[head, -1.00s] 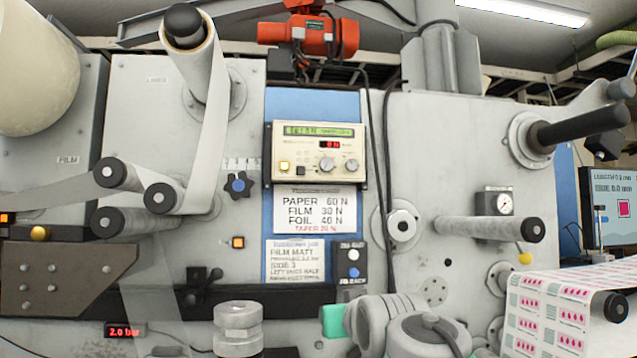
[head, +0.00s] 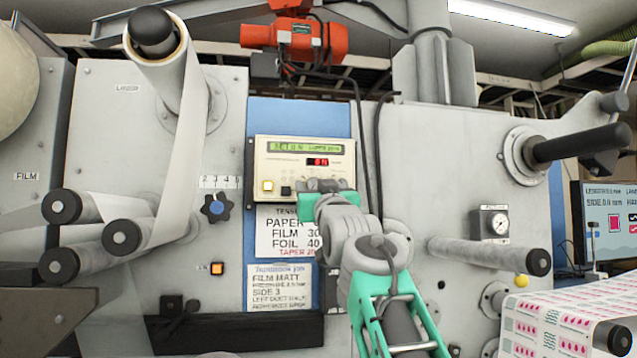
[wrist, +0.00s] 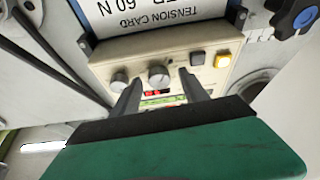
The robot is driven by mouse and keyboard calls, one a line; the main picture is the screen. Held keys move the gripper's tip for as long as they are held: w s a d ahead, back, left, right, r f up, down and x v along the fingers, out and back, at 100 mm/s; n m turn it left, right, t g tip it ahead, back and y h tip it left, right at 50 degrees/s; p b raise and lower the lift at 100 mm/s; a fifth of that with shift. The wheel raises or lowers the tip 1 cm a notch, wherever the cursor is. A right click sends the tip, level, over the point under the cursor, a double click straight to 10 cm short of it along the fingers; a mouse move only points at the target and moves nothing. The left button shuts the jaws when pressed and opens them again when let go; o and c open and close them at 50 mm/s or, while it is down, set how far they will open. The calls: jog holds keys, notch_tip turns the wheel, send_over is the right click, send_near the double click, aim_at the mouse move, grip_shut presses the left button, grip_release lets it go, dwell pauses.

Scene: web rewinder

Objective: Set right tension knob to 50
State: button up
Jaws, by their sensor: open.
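The cream tension control panel (head: 300,150) has a green text display and a small red readout, too small to read surely. In the wrist view the panel (wrist: 205,43) appears upside down. Two grey knobs show there: the larger middle knob (wrist: 158,76) and the smaller right tension knob (wrist: 118,83), on the picture's left. Contact cannot be told.
A lit yellow button (wrist: 222,61) and a dark button (wrist: 197,58) sit beside the knobs. The tension card (head: 283,232) hangs below the panel, partly behind my arm.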

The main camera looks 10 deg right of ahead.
grip_shut()
jog(key=shift+d, duration=0.15)
dwell(0.4)
jog(key=shift+m, duration=0.3)
